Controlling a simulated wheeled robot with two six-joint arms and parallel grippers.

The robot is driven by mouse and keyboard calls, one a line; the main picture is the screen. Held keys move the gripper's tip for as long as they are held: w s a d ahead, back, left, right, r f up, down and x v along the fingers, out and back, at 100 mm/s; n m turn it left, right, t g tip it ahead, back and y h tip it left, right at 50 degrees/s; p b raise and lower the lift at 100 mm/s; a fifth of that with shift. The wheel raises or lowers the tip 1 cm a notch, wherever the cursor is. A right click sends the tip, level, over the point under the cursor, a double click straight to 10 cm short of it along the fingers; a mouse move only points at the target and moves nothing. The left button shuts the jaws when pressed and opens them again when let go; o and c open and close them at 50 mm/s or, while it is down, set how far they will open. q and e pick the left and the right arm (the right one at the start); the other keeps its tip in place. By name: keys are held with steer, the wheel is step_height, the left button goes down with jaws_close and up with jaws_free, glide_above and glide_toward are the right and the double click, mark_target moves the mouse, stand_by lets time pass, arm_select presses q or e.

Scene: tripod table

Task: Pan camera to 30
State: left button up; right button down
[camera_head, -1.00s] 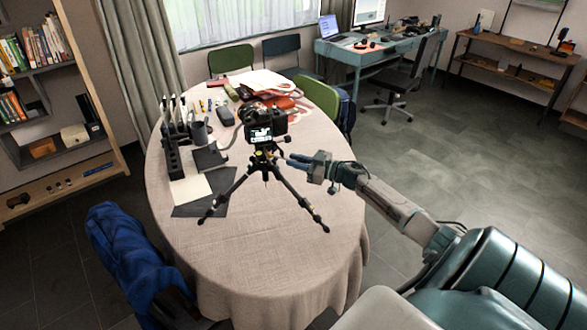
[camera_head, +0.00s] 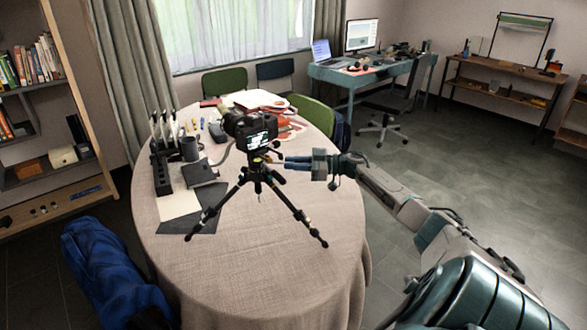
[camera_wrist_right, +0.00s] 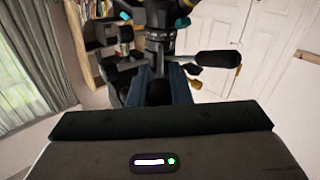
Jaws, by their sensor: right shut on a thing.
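The black camera (camera_head: 240,124) sits on a black tripod (camera_head: 258,186) standing upright on the table, its lit screen (camera_head: 259,140) towards me and slightly right, its lens end towards the back left. My right gripper (camera_head: 279,164) reaches in from the right at the tripod head, just below the camera. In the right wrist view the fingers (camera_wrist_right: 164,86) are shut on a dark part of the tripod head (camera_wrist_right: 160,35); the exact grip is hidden. A black lever (camera_wrist_right: 218,58) sticks out to the right of the fingers. My left gripper is not in view.
The table (camera_head: 230,270) has free cloth at the front. A dark rack (camera_head: 161,170), a mug (camera_head: 189,149), a notebook (camera_head: 200,172) and sheets lie left of the tripod. Red items and papers lie behind. A blue-draped chair (camera_head: 110,270) stands front left.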

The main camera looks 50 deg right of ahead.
stand_by(0.3)
steer(key=c, duration=1.3)
jaws_free()
steer(key=shift+f, duration=0.1)
steer(key=shift+s+d+f, duration=0.1)
steer(key=shift+s+d, duration=0.2)
steer(key=shift+s, duration=0.05)
steer(key=b+v, duration=0.2)
steer(key=v, duration=0.7)
steer(key=shift+s+d, duration=0.25)
steer(key=shift+s, duration=0.05)
